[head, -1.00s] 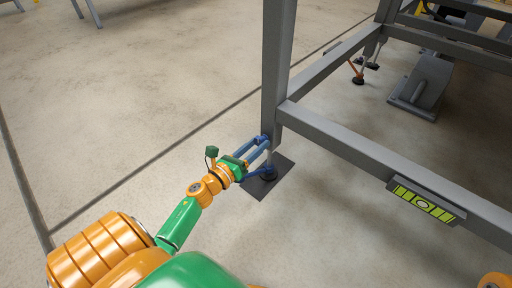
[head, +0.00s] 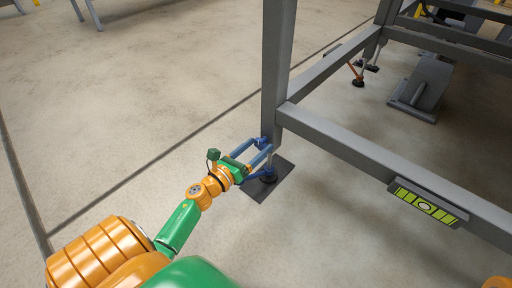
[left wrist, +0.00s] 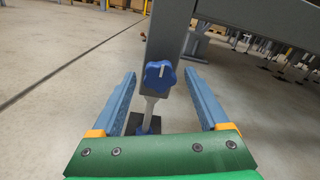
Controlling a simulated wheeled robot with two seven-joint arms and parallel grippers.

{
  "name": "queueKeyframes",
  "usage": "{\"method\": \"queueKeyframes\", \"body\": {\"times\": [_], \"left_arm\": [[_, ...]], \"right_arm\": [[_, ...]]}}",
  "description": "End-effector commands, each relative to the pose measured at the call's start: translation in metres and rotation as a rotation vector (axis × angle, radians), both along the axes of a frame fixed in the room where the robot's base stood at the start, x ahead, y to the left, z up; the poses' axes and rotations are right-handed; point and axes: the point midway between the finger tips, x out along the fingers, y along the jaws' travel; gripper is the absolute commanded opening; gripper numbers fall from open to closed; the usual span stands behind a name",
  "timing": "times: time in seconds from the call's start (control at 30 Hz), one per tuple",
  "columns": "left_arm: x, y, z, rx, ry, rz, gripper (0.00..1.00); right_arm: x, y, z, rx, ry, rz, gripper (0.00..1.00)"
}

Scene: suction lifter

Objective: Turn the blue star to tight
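The blue star (left wrist: 160,75) is a lobed knob with a small white mark, on the lower end of a grey frame leg. It shows in the left wrist view between the two blue fingers of my left gripper (left wrist: 159,77), with a gap on each side. In the head view my left gripper (head: 266,146) reaches the leg's foot from the left; the star (head: 262,142) is small and partly hidden there. The left gripper is open and holds nothing. My right gripper is not in view.
The grey leg (head: 278,70) and the crossbar (head: 370,155) stand close beyond the gripper. The leg's foot rests on a dark plate (head: 278,178). The floor to the left is clear.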

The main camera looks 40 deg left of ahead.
Motion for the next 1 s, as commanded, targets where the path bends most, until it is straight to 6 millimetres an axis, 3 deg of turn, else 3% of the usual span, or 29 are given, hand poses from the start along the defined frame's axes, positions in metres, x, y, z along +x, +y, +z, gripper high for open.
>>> {"method": "queueKeyframes", "body": {"times": [0.23, 0.5, 0.6, 1.0], "left_arm": [[-0.003, 0.000, 0.001, -0.003, 0.000, 0.000, 0.78], [-0.057, 0.005, 0.001, -0.003, 0.004, 0.002, 0.78], [-0.068, 0.005, 0.001, -0.002, 0.002, 0.002, 0.78], [-0.071, 0.005, 0.000, -0.001, 0.000, -0.001, 0.78]], "right_arm": [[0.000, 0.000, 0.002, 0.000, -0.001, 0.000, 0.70], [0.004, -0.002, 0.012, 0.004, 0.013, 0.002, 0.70], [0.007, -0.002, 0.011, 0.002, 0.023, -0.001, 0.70], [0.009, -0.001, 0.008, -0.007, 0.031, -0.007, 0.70]]}}
